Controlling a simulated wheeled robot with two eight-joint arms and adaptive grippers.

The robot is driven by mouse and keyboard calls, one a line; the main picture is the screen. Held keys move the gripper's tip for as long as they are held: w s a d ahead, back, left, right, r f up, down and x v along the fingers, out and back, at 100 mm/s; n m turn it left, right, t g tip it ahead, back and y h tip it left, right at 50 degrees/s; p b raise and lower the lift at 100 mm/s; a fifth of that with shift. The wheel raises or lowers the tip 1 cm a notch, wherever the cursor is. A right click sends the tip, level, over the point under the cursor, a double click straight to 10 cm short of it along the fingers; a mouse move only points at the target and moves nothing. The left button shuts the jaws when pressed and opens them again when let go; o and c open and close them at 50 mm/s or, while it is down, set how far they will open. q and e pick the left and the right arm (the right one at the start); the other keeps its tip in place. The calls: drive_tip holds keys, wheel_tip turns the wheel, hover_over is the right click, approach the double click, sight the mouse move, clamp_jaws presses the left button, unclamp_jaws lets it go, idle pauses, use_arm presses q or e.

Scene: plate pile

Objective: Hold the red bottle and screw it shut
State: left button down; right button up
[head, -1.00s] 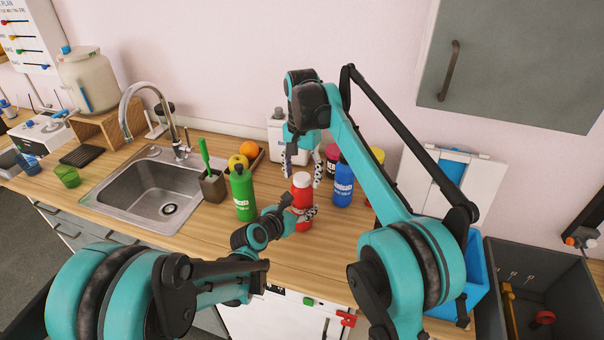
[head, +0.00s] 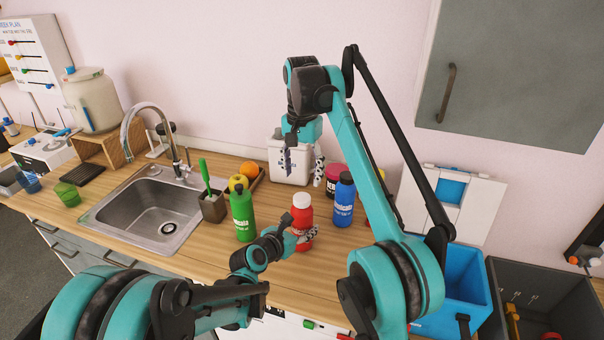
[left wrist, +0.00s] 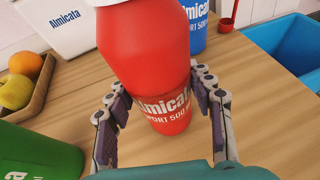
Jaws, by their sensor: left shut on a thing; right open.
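The red bottle (head: 301,217) stands upright on the wooden counter with a white cap (head: 302,200) on its top. My left gripper (head: 303,236) is shut on the bottle's lower body. In the left wrist view the red bottle (left wrist: 145,65) sits between the two fingers of that gripper (left wrist: 163,95), and the cap is mostly cut off at the top edge. My right gripper (head: 303,168) is open and empty, fingers pointing down, above the cap and apart from it. I cannot tell how tight the cap is.
A green bottle (head: 242,213) stands left of the red one, a blue bottle (head: 343,203) close on its right. A white container (head: 289,160) and a fruit tray (head: 257,181) are behind. The sink (head: 150,212) is at left, a blue bin (head: 455,285) at right.

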use_arm(q)
drive_tip(key=c, duration=0.5)
unclamp_jaws()
drive_tip(key=shift+c, duration=0.2)
drive_tip(key=v, duration=1.2)
